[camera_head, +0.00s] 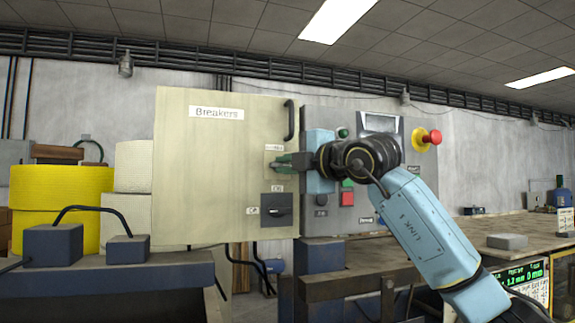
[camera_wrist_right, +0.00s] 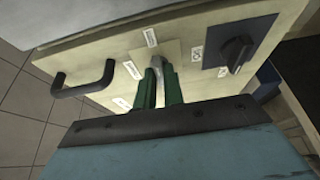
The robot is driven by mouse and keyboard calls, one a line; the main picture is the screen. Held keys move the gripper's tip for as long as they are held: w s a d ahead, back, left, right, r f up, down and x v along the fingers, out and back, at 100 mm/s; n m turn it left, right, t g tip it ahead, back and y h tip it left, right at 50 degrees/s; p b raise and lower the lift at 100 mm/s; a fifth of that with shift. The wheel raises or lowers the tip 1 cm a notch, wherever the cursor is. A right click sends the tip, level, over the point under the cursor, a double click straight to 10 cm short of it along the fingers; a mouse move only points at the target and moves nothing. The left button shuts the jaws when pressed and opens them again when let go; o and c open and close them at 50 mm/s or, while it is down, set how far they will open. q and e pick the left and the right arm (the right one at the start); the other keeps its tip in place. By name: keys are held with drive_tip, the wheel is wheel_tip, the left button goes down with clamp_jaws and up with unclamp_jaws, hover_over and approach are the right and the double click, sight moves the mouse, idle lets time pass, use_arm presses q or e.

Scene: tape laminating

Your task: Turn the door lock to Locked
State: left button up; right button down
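The pale Breakers door (camera_head: 190,165) is shut on its cabinet. The door lock is a small grey lever (camera_wrist_right: 157,66) on a light plate between the door handle and the black rotary switch. My right gripper (camera_head: 276,163) reaches it from the right and hides most of it in the head view. In the right wrist view, the green fingers (camera_wrist_right: 160,88) stand close on both sides of the lever, with little gap, and appear shut on it. Labels sit around the lock plate, too blurred to read. My left gripper is not in view.
A black door handle (camera_head: 290,120) is above the lock and a black rotary switch (camera_head: 277,210) below it. A grey control panel (camera_head: 395,185) with a red emergency button (camera_head: 431,137) stands right of the door. Yellow rolls (camera_head: 60,195) stand at the left.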

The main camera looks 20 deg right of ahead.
idle(0.4)
drive_tip(key=shift+a+r+n+g+h+p, duration=0.15)
drive_tip(key=shift+n+g+h+p, duration=0.35)
drive_tip(key=shift+n+h, duration=1.2)
drive_tip(key=shift+a+r+n+g+h+p, duration=0.2)
drive_tip(key=shift+n+g+h+p, duration=0.35)
drive_tip(key=shift+n, duration=2.3)
drive_tip(key=shift+a+r+n+g+h+p, duration=0.15)
drive_tip(key=shift+n+g+h+p, duration=0.25)
drive_tip(key=shift+n+h, duration=1.35)
drive_tip(key=shift+n+y, duration=0.5)
drive_tip(key=shift+n, duration=0.1)
drive_tip(key=c, duration=1.5)
unclamp_jaws()
